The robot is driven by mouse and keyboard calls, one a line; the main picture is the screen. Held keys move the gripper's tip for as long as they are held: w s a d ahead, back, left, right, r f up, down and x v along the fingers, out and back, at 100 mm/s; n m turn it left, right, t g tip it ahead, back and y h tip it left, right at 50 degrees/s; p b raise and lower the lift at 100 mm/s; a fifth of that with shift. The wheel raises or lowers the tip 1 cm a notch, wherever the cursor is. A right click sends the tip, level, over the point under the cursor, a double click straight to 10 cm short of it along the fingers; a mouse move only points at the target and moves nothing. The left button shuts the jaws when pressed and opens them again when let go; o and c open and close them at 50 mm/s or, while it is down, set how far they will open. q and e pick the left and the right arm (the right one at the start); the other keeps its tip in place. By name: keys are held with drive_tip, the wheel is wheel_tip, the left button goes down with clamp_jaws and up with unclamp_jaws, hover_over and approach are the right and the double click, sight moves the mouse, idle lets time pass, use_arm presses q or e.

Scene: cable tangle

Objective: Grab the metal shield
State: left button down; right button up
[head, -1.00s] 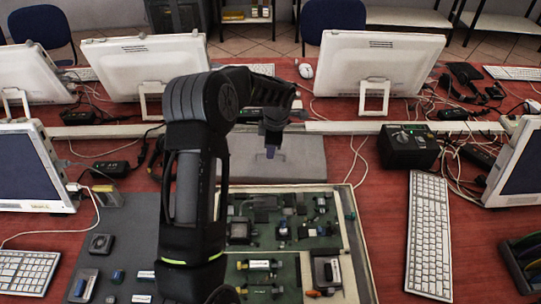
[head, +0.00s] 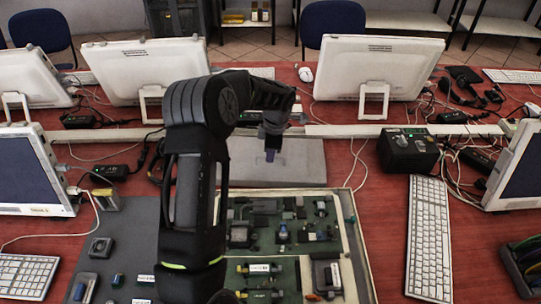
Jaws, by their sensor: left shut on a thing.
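My left gripper (head: 271,140) points down above the grey pad (head: 307,172) behind the green circuit board (head: 296,207). It is shut on a small blue-grey piece (head: 270,155), which shows just below the fingers. I cannot tell from its shape whether this is the metal shield. No other part on the board is clearly a metal shield. My left arm hides the left side of the board. My right gripper is not in view.
A dark mat (head: 128,240) with loose parts lies left of the board. A white keyboard (head: 429,236) and a black box (head: 408,150) stand to the right. Monitors (head: 379,66) and loose cables surround the area. Some bare red table shows right of the board.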

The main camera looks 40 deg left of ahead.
use_arm(q)
wheel_tip(320, 180, up, 10)
drive_tip(key=p, duration=0.4)
idle(0.5)
